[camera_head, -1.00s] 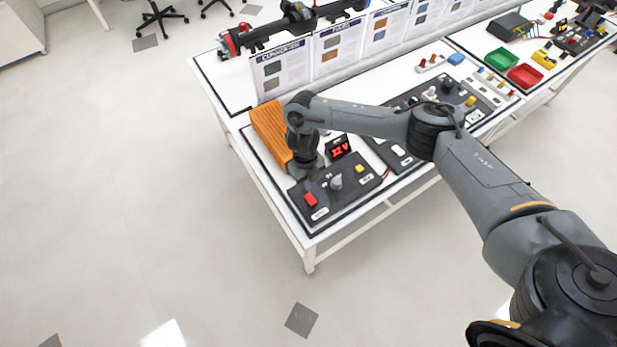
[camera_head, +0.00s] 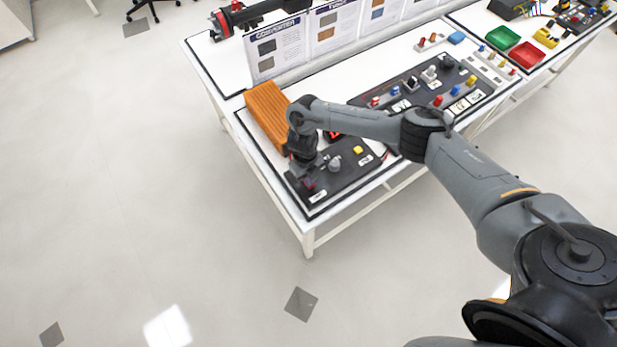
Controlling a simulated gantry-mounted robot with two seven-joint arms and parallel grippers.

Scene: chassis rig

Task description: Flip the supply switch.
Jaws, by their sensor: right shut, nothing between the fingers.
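A black control panel (camera_head: 347,174) lies at the near-left corner of the table. It carries a red switch (camera_head: 310,184), a grey knob (camera_head: 334,163) and a yellow button (camera_head: 358,150). My right gripper (camera_head: 308,178) is shut and empty, pointing down over the red switch and hiding most of it. I cannot tell whether it touches the switch, or which way the switch is set. A red-lit display (camera_head: 333,135) behind the panel is mostly hidden by my right arm.
An orange finned block (camera_head: 267,113) stands behind and left of the panel. A second panel with coloured parts (camera_head: 430,82) lies to the right, beyond my arm. Upright poster boards (camera_head: 278,52) line the back. Open floor surrounds the table's left and near sides.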

